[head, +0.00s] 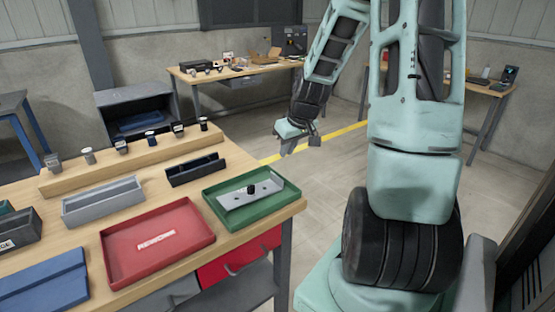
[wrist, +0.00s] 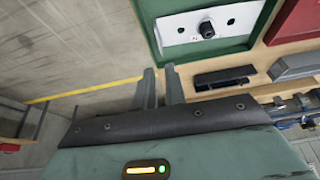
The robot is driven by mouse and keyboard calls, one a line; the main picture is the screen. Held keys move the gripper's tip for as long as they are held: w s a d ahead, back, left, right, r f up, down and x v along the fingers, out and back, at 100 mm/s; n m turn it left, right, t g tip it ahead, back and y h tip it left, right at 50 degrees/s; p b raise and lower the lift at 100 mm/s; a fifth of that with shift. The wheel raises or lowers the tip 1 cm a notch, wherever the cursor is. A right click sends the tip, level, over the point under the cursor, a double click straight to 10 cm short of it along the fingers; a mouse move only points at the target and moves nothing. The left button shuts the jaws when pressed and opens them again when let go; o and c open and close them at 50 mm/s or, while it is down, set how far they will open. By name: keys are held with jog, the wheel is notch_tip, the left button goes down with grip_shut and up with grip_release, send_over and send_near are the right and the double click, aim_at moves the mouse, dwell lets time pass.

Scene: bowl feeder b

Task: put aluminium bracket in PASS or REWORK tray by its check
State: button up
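The aluminium bracket (head: 235,197) is a flat pale metal plate with holes and a small black cylinder standing on it. It lies inside the green tray (head: 222,217) at the table's right corner; any lettering on that tray is not visible. The bracket (wrist: 235,22) and green tray (wrist: 267,25) also show in the wrist view. The red tray (head: 120,258), marked REWORK, is left of the green one and empty. My gripper (head: 302,146) is beyond the table's right edge, clear of the bracket. In the wrist view its fingers (wrist: 162,88) stand apart with nothing between them.
A black slotted holder (head: 195,170) and a grey bin (head: 103,202) stand behind the trays. A wooden rack (head: 135,160) with several small parts runs along the back. A blue tray (head: 42,283) is at front left.

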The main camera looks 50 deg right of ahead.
jog(key=a+r+n+g+y, duration=0.2)
jog(key=a+n, duration=0.3)
jog(key=a, duration=2)
jog(key=s+a+r+n+g, duration=0.2)
jog(key=s+a+n, duration=0.3)
jog(key=s+a, duration=1.3)
jog(key=shift+s+r+n, duration=0.2)
jog(key=shift+s+n, duration=0.05)
jog(key=shift+n, duration=0.05)
jog(key=shift+a, duration=0.1)
